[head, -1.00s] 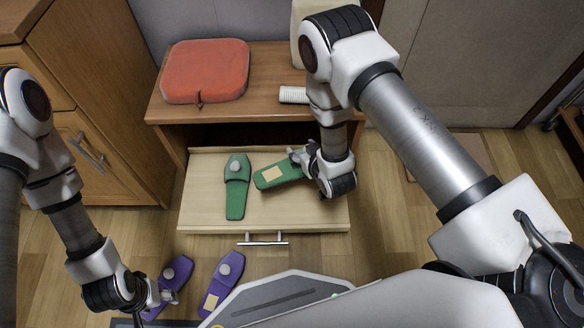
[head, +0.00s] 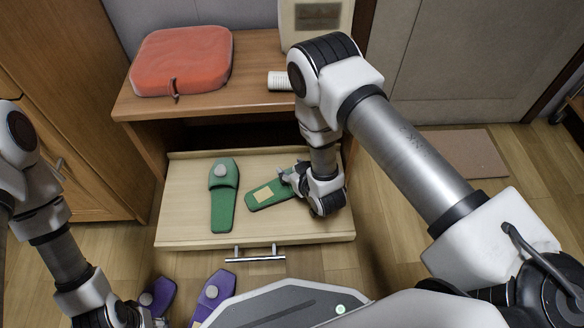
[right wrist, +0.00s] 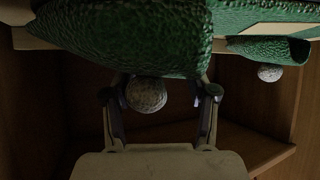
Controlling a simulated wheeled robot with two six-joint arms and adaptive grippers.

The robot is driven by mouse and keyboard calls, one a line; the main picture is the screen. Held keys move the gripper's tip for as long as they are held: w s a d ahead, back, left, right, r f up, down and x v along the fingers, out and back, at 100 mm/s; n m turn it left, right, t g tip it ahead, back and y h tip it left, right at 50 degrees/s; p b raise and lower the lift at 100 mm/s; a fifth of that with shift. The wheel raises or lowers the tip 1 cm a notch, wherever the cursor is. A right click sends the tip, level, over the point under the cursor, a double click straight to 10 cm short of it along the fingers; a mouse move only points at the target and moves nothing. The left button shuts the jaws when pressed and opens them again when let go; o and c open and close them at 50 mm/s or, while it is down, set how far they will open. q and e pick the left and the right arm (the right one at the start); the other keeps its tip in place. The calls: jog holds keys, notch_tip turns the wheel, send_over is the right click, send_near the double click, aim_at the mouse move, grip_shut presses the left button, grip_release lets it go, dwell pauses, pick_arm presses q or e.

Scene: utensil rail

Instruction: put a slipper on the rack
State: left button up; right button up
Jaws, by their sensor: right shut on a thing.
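A green slipper (head: 262,193) with a beige patch lies slanted over the right part of the pull-out wooden rack (head: 183,200). My right gripper (head: 287,177) is shut on this slipper at its grey knob; the knob (right wrist: 146,94) sits between the fingers in the right wrist view, under the green strap (right wrist: 130,38). A second green slipper (head: 222,207) with a grey knob lies on the rack to the left, apart from the first. My left gripper (head: 160,321) is at the bottom left edge, beside a purple slipper (head: 160,296); its fingers are mostly cut off.
Another purple slipper (head: 211,295) lies on the floor in front of the rack, partly hidden by my body. The rack has a metal handle (head: 256,258) in front. Above it is a wooden bench top (head: 225,88) with a red cushion (head: 182,62) and a white ribbed roll (head: 281,81).

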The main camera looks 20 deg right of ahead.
jog(key=shift+f, duration=0.6)
dwell(0.3)
jog(key=o, duration=1.4)
jog(key=v, duration=1.2)
jog(key=shift+r, duration=0.1)
